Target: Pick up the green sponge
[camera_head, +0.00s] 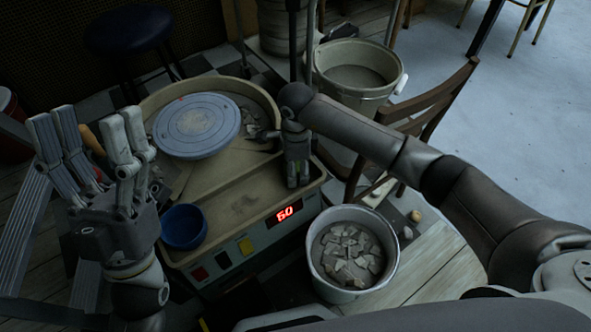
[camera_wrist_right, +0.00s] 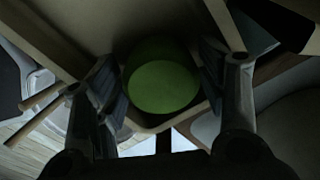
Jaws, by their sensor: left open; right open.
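The green sponge (camera_wrist_right: 164,88) is a round, flat-faced green piece in the right wrist view. It sits between the two fingers of my right gripper (camera_wrist_right: 162,72), which stand apart on either side of it. Whether the fingers touch it is too dark to tell. In the head view my right gripper (camera_head: 297,165) hangs down at the right end of the pottery wheel's basin, and the sponge cannot be made out there. My left gripper (camera_head: 92,135) is open and empty, fingers up, left of the wheel.
The pottery wheel (camera_head: 238,204) has a blue-grey disc (camera_head: 197,124) on top. A blue bowl (camera_head: 184,227) stands on its front left corner. A bucket of shards (camera_head: 322,279) stands in front right, another bucket (camera_head: 370,96) behind. A wooden chair (camera_head: 437,100) is close by the right arm.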

